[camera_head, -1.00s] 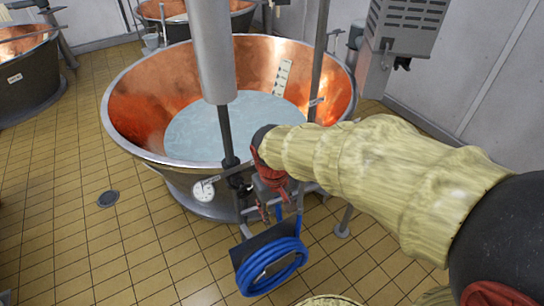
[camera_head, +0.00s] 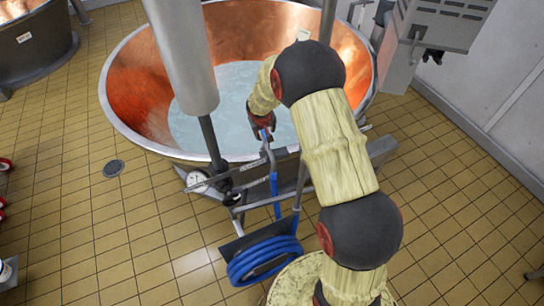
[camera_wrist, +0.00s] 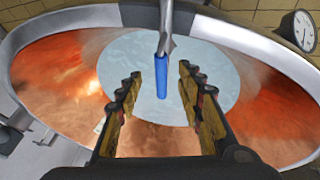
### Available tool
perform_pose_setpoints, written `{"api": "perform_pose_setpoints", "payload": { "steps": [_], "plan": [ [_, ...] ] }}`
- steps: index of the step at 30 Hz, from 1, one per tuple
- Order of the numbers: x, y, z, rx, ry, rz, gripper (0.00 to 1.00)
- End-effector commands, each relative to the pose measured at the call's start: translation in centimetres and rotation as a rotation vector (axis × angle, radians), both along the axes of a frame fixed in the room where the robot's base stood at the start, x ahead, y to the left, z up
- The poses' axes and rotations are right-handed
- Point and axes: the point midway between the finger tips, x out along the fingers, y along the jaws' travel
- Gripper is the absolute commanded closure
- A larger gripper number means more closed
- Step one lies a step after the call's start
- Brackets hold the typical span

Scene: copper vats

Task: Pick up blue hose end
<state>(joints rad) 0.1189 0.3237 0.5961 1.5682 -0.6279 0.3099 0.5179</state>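The blue hose end (camera_wrist: 162,76) shows in the wrist view as a short blue tube below a grey metal fitting. It lies centred between the fingertips of my gripper (camera_wrist: 160,88), with a gap on both sides. I cannot tell how far it reaches in between them. My gripper is open and empty. In the head view my gripper (camera_head: 262,128) is over the near rim of the copper vat, by the top of a metal stand; the hose end is mostly hidden there. The blue hose (camera_head: 258,262) hangs coiled on the stand below.
The copper vat (camera_head: 135,90) holds pale liquid. A grey vertical column (camera_head: 182,55) stands left of my arm. A round gauge (camera_head: 197,181) sits at the vat's front, also in the wrist view (camera_wrist: 304,30). A grey box (camera_head: 440,25) hangs at upper right. Tiled floor is open at left.

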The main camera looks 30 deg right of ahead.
Motion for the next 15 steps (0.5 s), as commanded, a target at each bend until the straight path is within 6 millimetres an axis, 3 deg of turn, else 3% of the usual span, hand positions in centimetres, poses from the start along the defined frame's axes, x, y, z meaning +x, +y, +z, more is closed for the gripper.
{"api": "perform_pose_setpoints", "payload": {
  "steps": [15],
  "plan": [
    [1.7, -1.3, -5.1, 0.007, 0.000, -0.016, 0.62]
  ]
}}
